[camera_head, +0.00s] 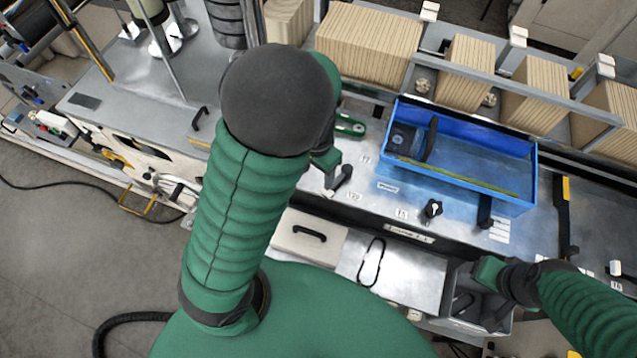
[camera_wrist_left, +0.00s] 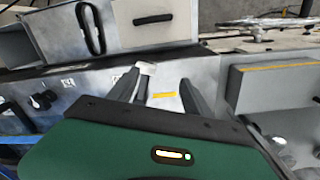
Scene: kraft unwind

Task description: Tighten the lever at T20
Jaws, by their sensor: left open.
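My left gripper (camera_wrist_left: 160,88) is open in the left wrist view, its two dark fingers spread above the grey panel. Between them shows a small dark lever with a pale tip (camera_wrist_left: 145,68), nearer the left finger; I cannot tell whether they touch. In the head view my left gripper (camera_head: 338,180) is partly hidden by my arm, and the pale tip (camera_head: 328,193) shows beside its dark finger. The small label (camera_head: 354,196), which seems to read T20, lies just right of it. My right gripper (camera_head: 483,280) is over a grey bin; its fingers are unclear.
A blue tray (camera_head: 538,165) stands on the panel to the right. A black knob (camera_head: 432,208) sits in front of it. A drawer front with a black handle (camera_head: 310,233) and a black loop (camera_head: 372,262) lie nearer me. The grey bin (camera_head: 449,290) holds dark items.

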